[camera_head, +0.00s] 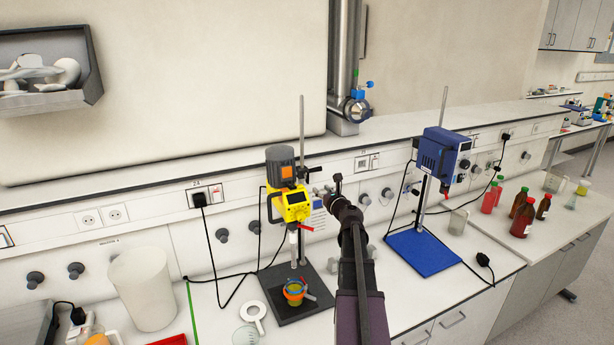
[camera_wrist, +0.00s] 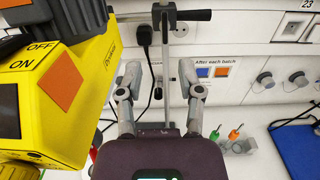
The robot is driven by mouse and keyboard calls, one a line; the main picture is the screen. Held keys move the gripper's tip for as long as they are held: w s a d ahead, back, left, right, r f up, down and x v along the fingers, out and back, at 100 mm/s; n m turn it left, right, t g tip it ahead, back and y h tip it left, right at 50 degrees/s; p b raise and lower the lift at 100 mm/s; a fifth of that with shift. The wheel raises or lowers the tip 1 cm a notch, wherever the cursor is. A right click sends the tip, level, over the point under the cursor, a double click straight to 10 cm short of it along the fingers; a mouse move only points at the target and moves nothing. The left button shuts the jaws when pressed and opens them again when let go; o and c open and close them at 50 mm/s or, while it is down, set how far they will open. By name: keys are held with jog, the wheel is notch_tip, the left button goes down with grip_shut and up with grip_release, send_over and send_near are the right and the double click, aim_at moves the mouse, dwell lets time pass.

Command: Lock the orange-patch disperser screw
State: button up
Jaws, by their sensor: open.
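The yellow disperser (camera_head: 293,207) with an orange patch (camera_head: 287,172) is mounted on a metal rod (camera_head: 302,125) over a black base plate. In the wrist view the disperser (camera_wrist: 92,65) and its orange patch (camera_wrist: 62,81) fill the left side. A dark clamp screw handle (camera_wrist: 190,15) sticks out to the right by the rod at the top; it also shows in the head view (camera_head: 314,169). My gripper (camera_wrist: 160,72) is open and empty, below the handle in the wrist picture, with the rod seen between its fingers. In the head view my gripper (camera_head: 328,191) is right of the disperser.
An orange-and-green cup (camera_head: 294,289) stands under the disperser's shaft. A blue disperser (camera_head: 442,152) on a blue base (camera_head: 424,250) stands to the right. A white bucket (camera_head: 145,287) is at left, and red and brown bottles (camera_head: 523,217) are at right. Cables hang along the wall.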

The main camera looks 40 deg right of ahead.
aim_at(308, 176)
jog(key=x, duration=1.3)
jog(key=shift+w+d+f, duration=0.1)
jog(key=shift+w+d, duration=0.2)
jog(key=shift+d, duration=0.1)
